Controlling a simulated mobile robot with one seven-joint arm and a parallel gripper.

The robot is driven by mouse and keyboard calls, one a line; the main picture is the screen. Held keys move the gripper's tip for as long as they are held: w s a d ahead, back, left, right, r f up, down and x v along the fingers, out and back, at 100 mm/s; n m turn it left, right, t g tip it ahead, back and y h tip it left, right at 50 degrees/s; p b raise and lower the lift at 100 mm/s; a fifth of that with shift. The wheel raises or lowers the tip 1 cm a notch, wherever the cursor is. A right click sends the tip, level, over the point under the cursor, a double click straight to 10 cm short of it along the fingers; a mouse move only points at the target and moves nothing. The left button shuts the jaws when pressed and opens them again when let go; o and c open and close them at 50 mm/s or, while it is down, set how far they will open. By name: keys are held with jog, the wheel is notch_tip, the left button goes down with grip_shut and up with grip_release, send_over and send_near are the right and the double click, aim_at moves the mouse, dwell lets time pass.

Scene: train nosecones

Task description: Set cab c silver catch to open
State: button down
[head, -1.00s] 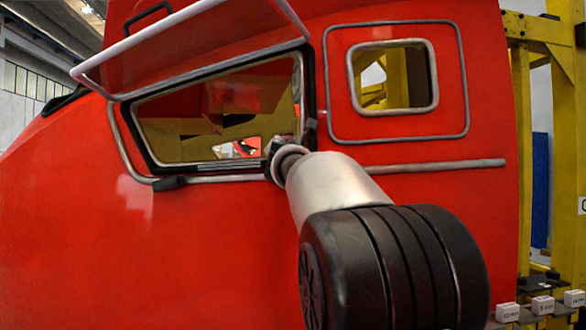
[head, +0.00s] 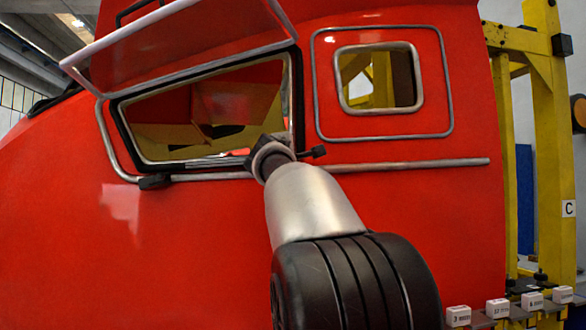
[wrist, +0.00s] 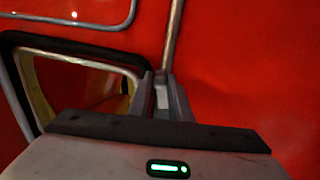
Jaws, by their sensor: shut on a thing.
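The red cab (head: 180,230) fills most of the head view. Its long window, framed in black and silver, has a silver-rimmed flap (head: 180,45) raised above it. My gripper (head: 268,146) is at the window's lower right corner, where the silver rail begins. In the wrist view my gripper (wrist: 161,90) is shut on a small pale silver piece (wrist: 162,98), which appears to be the silver catch. The fingers hide most of it, so I cannot read its setting. The rail (wrist: 172,35) runs up from the fingertips in that view.
A small square window (head: 378,78) with a silver frame lies to the right of my gripper. Yellow framework (head: 548,120), with a sign marked C (head: 569,208), stands right of the cab. Several small white labelled blocks (head: 458,315) line the lower right.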

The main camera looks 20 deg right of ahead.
jog(key=shift+f+m, duration=0.25)
jog(key=shift+m, duration=0.25)
jog(key=c, duration=1.6)
grip_release()
jog(key=shift+c, duration=0.2)
jog(key=b+v, duration=0.4)
jog(key=v, duration=1.3)
jog(key=shift+b, duration=0.3)
jog(key=shift+s+a+r, duration=0.15)
